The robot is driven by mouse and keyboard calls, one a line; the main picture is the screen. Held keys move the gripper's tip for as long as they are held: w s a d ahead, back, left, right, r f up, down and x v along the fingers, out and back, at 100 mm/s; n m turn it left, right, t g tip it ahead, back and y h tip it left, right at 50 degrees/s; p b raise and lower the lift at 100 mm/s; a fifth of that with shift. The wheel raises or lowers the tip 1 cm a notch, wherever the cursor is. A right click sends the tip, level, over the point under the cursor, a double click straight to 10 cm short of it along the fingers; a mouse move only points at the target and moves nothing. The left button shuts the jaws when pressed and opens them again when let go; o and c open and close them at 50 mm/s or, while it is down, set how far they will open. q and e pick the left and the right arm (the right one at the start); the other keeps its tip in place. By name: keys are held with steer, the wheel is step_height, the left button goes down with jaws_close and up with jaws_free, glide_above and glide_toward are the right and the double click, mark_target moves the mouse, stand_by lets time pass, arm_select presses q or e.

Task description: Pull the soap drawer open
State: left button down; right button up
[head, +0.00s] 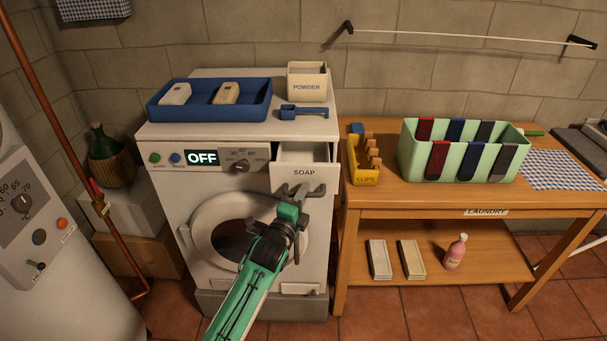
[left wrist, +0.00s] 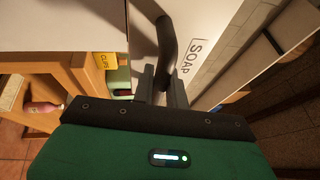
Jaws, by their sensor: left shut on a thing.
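The soap drawer (head: 305,178) is at the upper right of the white washing machine (head: 180,195). Its front, marked SOAP, stands out from the machine, and its open top shows, so it is at least partly out. A dark curved handle (left wrist: 166,45) is fixed to the drawer front. My left gripper (head: 301,194) is in front of the drawer. In the left wrist view its two fingers (left wrist: 161,88) are closed on the handle. The SOAP label also shows there (left wrist: 190,57). My right gripper is in neither view.
A blue tray (head: 152,110) with soap bars, a powder box (head: 307,86) and a blue scoop (head: 303,112) are on the machine top. A wooden table (head: 400,197) with a yellow clips box (head: 364,178) stands close at right. A copper pipe (head: 60,120) runs at left.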

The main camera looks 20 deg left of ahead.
arm_select(q)
steer(key=shift+s+d+p, duration=0.15)
steer(key=shift+s+d, duration=0.1)
steer(key=shift+s, duration=0.6)
steer(key=shift+s+d+p, duration=0.2)
steer(key=shift+s+d, duration=0.05)
steer(key=shift+s, duration=0.65)
steer(key=shift+s+d+p, duration=0.15)
steer(key=shift+s+d, duration=0.1)
steer(key=shift+s, duration=0.6)
steer(key=c, duration=1.7)
jaws_free()
steer(key=b+v, duration=0.3)
steer(key=v, duration=1)
steer(key=shift+s, duration=0.4)
steer(key=shift+a+f, duration=0.1)
